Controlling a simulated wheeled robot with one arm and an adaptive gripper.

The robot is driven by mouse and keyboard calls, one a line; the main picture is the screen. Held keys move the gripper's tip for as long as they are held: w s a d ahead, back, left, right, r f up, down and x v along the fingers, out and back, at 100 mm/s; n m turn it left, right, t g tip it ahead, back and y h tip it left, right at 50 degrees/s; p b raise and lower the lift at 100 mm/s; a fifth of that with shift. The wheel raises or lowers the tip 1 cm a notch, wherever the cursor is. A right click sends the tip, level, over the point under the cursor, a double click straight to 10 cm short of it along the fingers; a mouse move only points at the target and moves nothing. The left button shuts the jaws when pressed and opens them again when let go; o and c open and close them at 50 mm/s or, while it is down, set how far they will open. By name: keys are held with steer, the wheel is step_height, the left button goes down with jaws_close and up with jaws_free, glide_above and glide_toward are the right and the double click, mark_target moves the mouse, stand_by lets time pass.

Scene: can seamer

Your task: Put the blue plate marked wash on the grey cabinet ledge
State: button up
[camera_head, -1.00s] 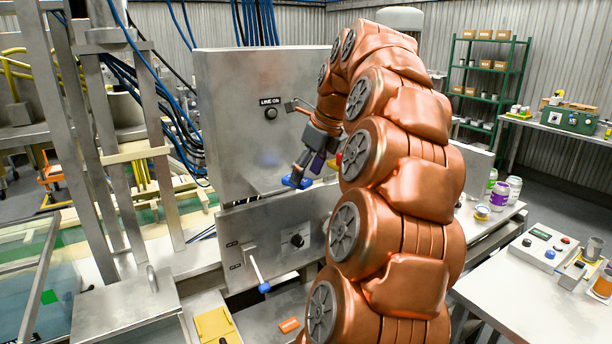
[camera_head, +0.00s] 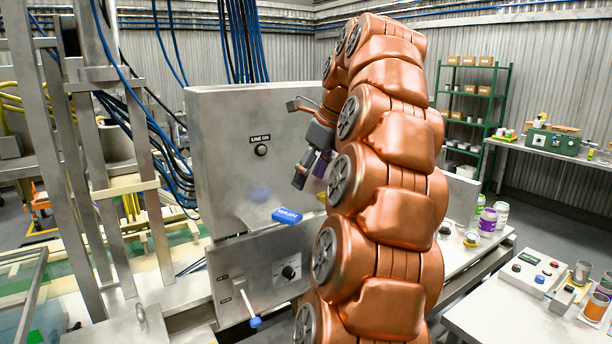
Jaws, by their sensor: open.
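The blue plate (camera_head: 287,215) lies on the grey cabinet ledge (camera_head: 250,228), near its right end, below the LINE ON panel. White lettering shows on the plate but is too small to read for sure. My gripper (camera_head: 299,181) is open and empty, just above and to the right of the plate, apart from it. My copper arm hides the right part of the cabinet and ledge.
A lever with a blue knob (camera_head: 255,322) and a black dial (camera_head: 288,272) are on the lower cabinet front. A purple-labelled jar (camera_head: 488,222) stands on the bench at right. A control box (camera_head: 535,274) sits on the right table.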

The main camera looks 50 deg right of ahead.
steer(key=shift+p+v, duration=0.6)
steer(key=shift+v, duration=0.4)
steer(key=shift+a, duration=0.1)
steer(key=w+a+f+n+g, duration=0.1)
steer(key=a+f+n, duration=0.3)
steer(key=a+n, duration=0.3)
steer(key=a+f+n+g+y, duration=0.1)
steer(key=a+f+n, duration=0.35)
steer(key=a, duration=0.55)
steer(key=w+a+f+n+g, duration=0.1)
steer(key=a+f+n, duration=0.3)
steer(key=a+n, duration=0.35)
steer(key=s+a+f+n+g, duration=0.1)
steer(key=s+a+f+n, duration=0.4)
steer(key=s+f+n, duration=0.3)
steer(key=s+a+f+n+g+h, duration=0.1)
steer(key=s+a+f+n+g, duration=0.1)
steer(key=s+a+f+n, duration=0.4)
steer(key=s+f+n, duration=0.2)
steer(key=s, duration=0.1)
steer(key=shift+s+a+f, duration=0.15)
steer(key=shift+s, duration=0.25)
